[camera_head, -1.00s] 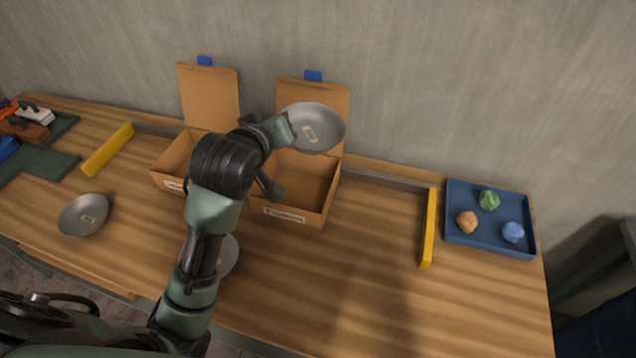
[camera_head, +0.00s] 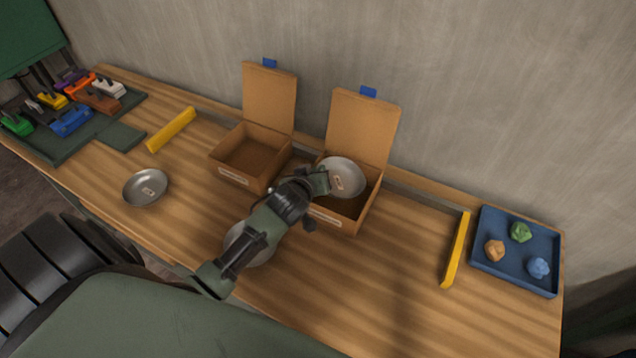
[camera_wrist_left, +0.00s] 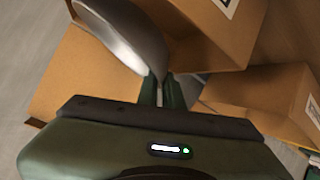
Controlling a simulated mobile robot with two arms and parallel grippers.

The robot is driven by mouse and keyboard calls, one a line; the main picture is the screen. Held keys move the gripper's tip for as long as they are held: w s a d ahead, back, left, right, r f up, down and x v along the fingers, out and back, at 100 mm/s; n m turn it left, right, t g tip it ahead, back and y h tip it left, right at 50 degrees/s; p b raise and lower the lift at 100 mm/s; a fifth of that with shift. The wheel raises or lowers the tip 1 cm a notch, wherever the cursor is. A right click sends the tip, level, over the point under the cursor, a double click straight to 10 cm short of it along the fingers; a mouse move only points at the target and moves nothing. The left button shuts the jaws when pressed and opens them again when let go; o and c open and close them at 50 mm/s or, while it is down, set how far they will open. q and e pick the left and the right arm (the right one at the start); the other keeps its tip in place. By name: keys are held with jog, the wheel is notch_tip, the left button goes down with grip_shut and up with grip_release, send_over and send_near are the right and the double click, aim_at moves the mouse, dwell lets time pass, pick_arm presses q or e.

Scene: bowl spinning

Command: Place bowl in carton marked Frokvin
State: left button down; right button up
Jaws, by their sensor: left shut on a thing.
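My left gripper (camera_head: 324,182) is shut on the rim of a grey metal bowl (camera_head: 345,176) with a small label inside. The bowl is tilted and is at the mouth of the right open carton (camera_head: 345,222); I cannot tell whether it touches the carton. In the left wrist view the bowl (camera_wrist_left: 125,32) is between the fingers (camera_wrist_left: 161,92). The left open carton (camera_head: 234,178) looks empty. Both cartons have front labels, too small to read for sure. A second bowl (camera_head: 146,187) lies at the left, and a third (camera_head: 262,254) is partly hidden under my arm. My right gripper is out of view.
Yellow bars (camera_head: 171,130) (camera_head: 456,250) lie on the wooden table at left and right. A blue tray (camera_head: 512,284) with coloured lumps is at the right. A dark tray (camera_head: 62,150) with coloured clamp-like items is at the far left. Carton lids stand upright.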

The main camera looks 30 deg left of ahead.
pick_arm(q)
notch_tip(320, 180, down, 5)
jog(key=shift+f, duration=0.15)
dwell(0.3)
jog(key=shift+f, duration=0.15)
jog(key=c, duration=1.8)
grip_release()
jog(key=shift+c, duration=0.2)
